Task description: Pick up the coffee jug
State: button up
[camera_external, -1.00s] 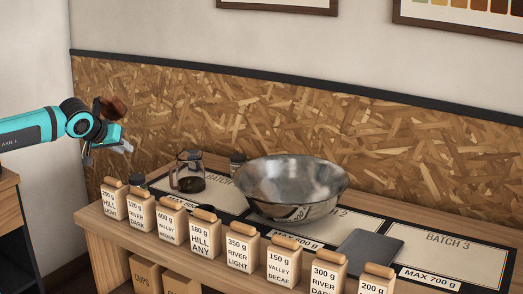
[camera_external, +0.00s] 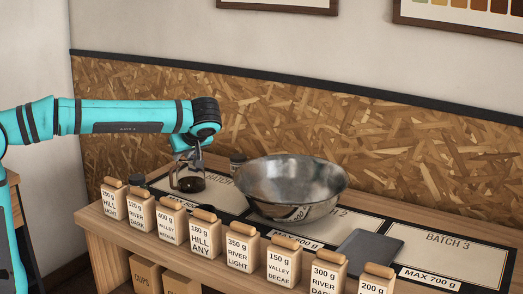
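The coffee jug (camera_external: 190,183) is a clear glass jug with dark contents at the bottom. It stands on the Batch 1 mat at the left of the wooden table. My gripper (camera_external: 188,157) points down at the top of the jug, at or just above its rim. The arm's end hides part of the jug's upper part. The fingers are small and overlap the glass, so I cannot tell whether they touch it or how far apart they are.
A large steel bowl (camera_external: 291,184) stands right of the jug, with a small dark-lidded jar (camera_external: 237,163) between them. A dark spoon (camera_external: 203,208) lies in front of the jug. A grey slab (camera_external: 368,252) lies at right.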

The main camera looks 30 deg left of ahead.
aim_at(169, 174)
jog(key=x, duration=1.1)
jog(key=shift+w+a+f, duration=0.1)
jog(key=shift+a+f, duration=0.05)
jog(key=shift+x, duration=2.9)
jog(key=shift+w, duration=0.15)
grip_shut()
